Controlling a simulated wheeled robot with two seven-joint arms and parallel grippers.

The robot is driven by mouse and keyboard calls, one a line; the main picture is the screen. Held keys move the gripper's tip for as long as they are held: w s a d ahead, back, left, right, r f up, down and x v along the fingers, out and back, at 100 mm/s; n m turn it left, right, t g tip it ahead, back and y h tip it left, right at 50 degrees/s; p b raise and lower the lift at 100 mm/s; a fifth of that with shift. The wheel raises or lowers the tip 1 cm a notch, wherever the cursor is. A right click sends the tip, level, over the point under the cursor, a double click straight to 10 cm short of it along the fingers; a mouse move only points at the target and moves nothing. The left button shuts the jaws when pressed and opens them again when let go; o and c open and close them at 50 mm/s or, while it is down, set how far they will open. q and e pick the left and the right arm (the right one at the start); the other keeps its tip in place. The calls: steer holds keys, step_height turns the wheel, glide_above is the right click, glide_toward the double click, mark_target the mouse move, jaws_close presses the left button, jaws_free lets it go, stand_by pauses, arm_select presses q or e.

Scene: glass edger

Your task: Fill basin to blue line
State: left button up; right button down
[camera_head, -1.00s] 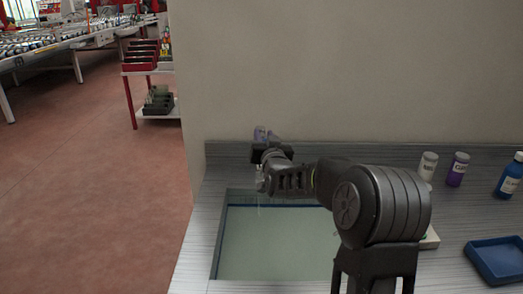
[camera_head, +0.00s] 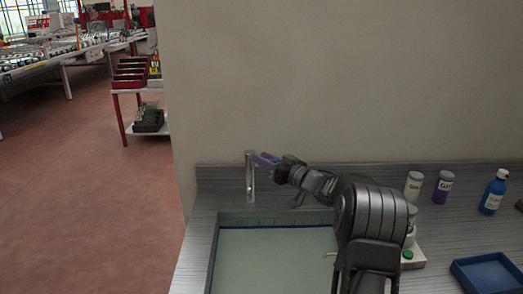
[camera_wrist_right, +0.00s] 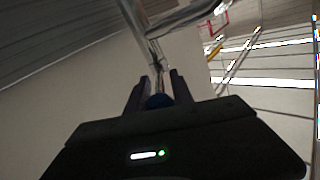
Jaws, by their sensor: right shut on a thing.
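The basin (camera_head: 214,262) is sunk in the grey counter and holds pale green water (camera_head: 275,262). A blue line (camera_head: 280,227) runs along its far wall, and the water surface lies very close to it. The chrome tap (camera_head: 250,180) stands behind the basin's far left; I make out no clear stream below it. My right gripper (camera_head: 265,159) points left at the top of the tap, shut on what looks like its lever. In the right wrist view the gripper (camera_wrist_right: 158,92) closes near the chrome tap (camera_wrist_right: 150,40); the gripped part is mostly hidden. My left gripper is out of view.
Right of the basin stand a white bottle (camera_head: 413,186), a purple bottle (camera_head: 442,187) and a blue bottle (camera_head: 493,192). A blue tray (camera_head: 487,274) and a device with a green button (camera_head: 407,255) lie nearer. A wall (camera_head: 340,80) rises behind the counter.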

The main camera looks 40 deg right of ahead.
steer(key=shift+d+r, duration=0.1)
stand_by(0.4)
steer(key=c, duration=1.1)
jaws_free()
steer(key=s+d+b, duration=0.1)
steer(key=s, duration=0.6)
steer(key=shift+s, duration=0.35)
